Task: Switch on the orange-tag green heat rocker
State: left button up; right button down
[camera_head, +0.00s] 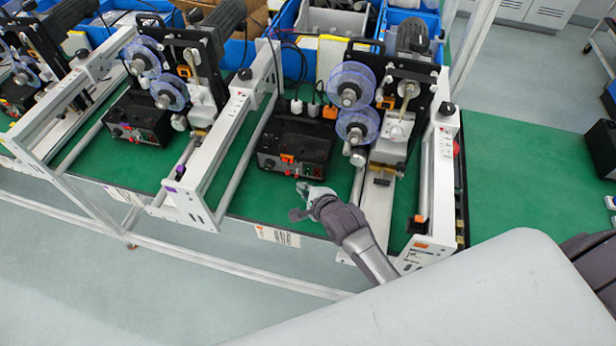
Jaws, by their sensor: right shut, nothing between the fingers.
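The black control box (294,150) stands on the green bench inside the right-hand coder frame. An orange tag (421,245) is on the foot of this coder's white frame, and an orange-marked label (277,236) is on the bench edge. My right gripper (302,190) is shut and empty, just in front of the box's front panel and apart from it. My left gripper is out of view.
Another coder with a purple tag (181,170) and its own black box (138,122) stands to the left. White frame rails (233,135) flank the right-hand box. Blue translucent reels (357,126) and a printing unit stand right of it.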

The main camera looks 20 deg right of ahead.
jog(key=shift+w+d, duration=0.45)
jog(key=shift+w, duration=0.25)
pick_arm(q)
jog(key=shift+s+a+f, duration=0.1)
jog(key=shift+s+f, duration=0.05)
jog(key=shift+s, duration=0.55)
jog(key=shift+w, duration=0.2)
pick_arm(e)
jog(key=shift+w, duration=0.1)
jog(key=shift+w+d+f, duration=0.15)
jog(key=shift+w+d, duration=0.1)
jog(key=shift+w+d, duration=0.2)
jog(key=shift+w, duration=0.1)
dwell(0.7)
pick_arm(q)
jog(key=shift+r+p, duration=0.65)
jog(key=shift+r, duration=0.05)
pick_arm(e)
jog(key=shift+s+a, duration=0.45)
jog(key=shift+s, duration=0.2)
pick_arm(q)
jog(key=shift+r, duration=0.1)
